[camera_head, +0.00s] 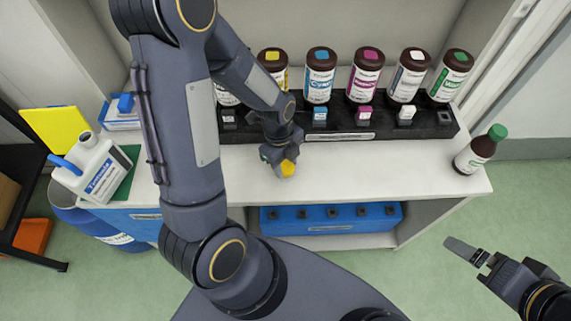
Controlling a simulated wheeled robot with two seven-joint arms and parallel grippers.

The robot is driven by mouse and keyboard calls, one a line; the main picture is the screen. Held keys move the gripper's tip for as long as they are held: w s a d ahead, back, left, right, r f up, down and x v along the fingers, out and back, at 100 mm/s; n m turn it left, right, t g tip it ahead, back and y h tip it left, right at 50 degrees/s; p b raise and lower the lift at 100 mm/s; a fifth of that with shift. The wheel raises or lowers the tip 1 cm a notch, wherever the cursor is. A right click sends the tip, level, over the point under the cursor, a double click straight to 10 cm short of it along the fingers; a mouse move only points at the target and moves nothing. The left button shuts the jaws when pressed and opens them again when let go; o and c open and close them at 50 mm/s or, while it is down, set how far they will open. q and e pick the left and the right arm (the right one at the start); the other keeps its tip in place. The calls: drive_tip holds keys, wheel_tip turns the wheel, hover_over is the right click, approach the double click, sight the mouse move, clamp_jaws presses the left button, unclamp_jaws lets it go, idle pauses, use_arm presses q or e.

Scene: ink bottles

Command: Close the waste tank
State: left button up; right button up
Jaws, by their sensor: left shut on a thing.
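My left gripper (283,163) is above the front part of the white counter, pointing down. It is shut on a small yellow piece (287,168), which looks like a cap; the fingers hide part of it. No tank can be surely read as the waste tank. A blue drum (110,232) with a white label stands below the counter at the left, its top largely hidden. A white canister (95,170) with a blue label stands on a green mat (127,160) at the counter's left end. My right gripper (476,255) is over the floor at the right, apart from everything.
A black rack (390,127) holds several dark bottles and small coloured caps along the back. A dark bottle with a green cap (480,148) stands at the counter's right end. A yellow panel (55,130) is at the left. A blue tray (330,217) sits under the counter.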

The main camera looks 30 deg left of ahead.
use_arm(q)
drive_tip(key=s+a+r, duration=0.2)
drive_tip(key=s+r, duration=1)
drive_tip(key=s, duration=0.1)
drive_tip(key=shift+s+a, duration=0.35)
drive_tip(key=shift+s, duration=0.05)
drive_tip(key=w+d+f+n+t+y, duration=0.1)
drive_tip(key=w+d+f+n, duration=0.1)
drive_tip(key=w+n, duration=0.8)
drive_tip(key=w+d+f+n+t, duration=0.1)
drive_tip(key=w+d+f+n, duration=0.1)
drive_tip(key=w+n, duration=0.8)
drive_tip(key=w, duration=0.3)
drive_tip(key=shift+w+d+f+n+y, duration=0.2)
drive_tip(key=shift+n+y, duration=0.1)
drive_tip(key=shift+y, duration=0.1)
